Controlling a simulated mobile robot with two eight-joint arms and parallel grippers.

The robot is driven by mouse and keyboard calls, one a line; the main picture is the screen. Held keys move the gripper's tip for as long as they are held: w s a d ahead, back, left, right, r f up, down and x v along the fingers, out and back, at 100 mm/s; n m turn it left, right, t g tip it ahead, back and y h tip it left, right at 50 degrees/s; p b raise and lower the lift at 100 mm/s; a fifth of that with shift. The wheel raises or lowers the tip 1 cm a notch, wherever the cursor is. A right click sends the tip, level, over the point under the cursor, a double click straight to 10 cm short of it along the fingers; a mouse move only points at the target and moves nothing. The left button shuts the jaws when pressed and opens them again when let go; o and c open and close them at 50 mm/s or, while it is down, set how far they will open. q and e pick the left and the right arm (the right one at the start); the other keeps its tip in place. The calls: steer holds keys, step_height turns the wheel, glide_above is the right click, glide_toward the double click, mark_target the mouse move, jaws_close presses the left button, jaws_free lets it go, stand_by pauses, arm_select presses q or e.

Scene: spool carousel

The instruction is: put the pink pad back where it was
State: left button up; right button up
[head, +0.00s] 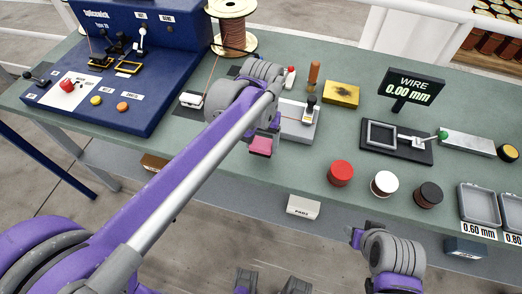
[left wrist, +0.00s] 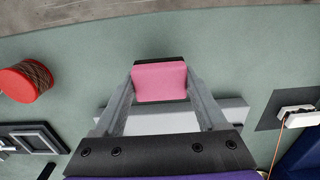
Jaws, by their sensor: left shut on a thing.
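The pink pad (head: 260,146) is held between the fingers of my left gripper (head: 262,151), near the table's front edge in the head view. In the left wrist view the pink pad (left wrist: 159,81) sits between the two grey fingertips, with a dark strip along its far edge. A white holder marked PADS (head: 303,207) is at the table's front edge, to the right of and nearer than the pad.
A pale block with a clamp (head: 300,122) stands just beyond the pad. Red (head: 340,172), white (head: 384,184) and dark (head: 429,194) spools stand to the right. The blue machine (head: 150,75) is at the left. The green tabletop between the pad and the red spool is clear.

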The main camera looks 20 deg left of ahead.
mark_target(261, 151)
arm_select(q)
steer(key=shift+f, duration=1.7)
steer(key=shift+f, duration=0.1)
steer(key=o, duration=1.4)
steer(key=shift+r, duration=0.45)
step_height(261, 151, up, 11)
steer(key=shift+r+p, duration=0.2)
steer(key=shift+p, duration=0.25)
steer(key=s+a+f+t, duration=0.2)
steer(key=s+a+f, duration=0.1)
steer(key=s+f, duration=0.4)
steer(key=s+a+f+t, duration=0.3)
steer(key=s+f, duration=0.4)
steer(key=shift+s+a+f, duration=0.3)
steer(key=shift+s+a, duration=0.05)
steer(key=shift+s, duration=0.05)
